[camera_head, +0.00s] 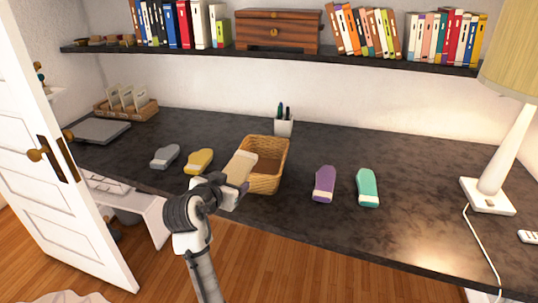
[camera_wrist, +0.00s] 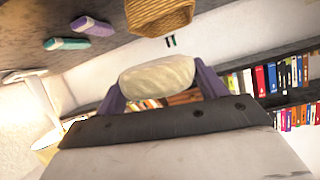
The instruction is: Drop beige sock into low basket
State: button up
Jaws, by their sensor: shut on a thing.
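The beige sock (camera_head: 239,169) is held up at the left front side of the low wicker basket (camera_head: 281,152). It overlaps the basket's left rim in the head view, and I cannot tell whether it is above the opening or in front of it. My gripper (camera_head: 233,188) is shut on the sock. In the wrist view the sock (camera_wrist: 157,77) sits between the two purple-grey fingers of my gripper (camera_wrist: 160,88), and the basket (camera_wrist: 158,14) shows at the top edge. The basket's visible inside looks empty.
Grey (camera_head: 165,156) and yellow (camera_head: 199,161) socks lie left of the basket, purple (camera_head: 324,183) and teal (camera_head: 368,187) ones right. A pen cup (camera_head: 284,127) stands behind it. A lamp (camera_head: 497,175) is at right, a door (camera_head: 62,150) at left, a shelf (camera_head: 350,57) above.

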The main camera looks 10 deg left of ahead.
aim_at(266, 173)
jog(key=i+l, duration=0.1)
jog(key=i, duration=0.85)
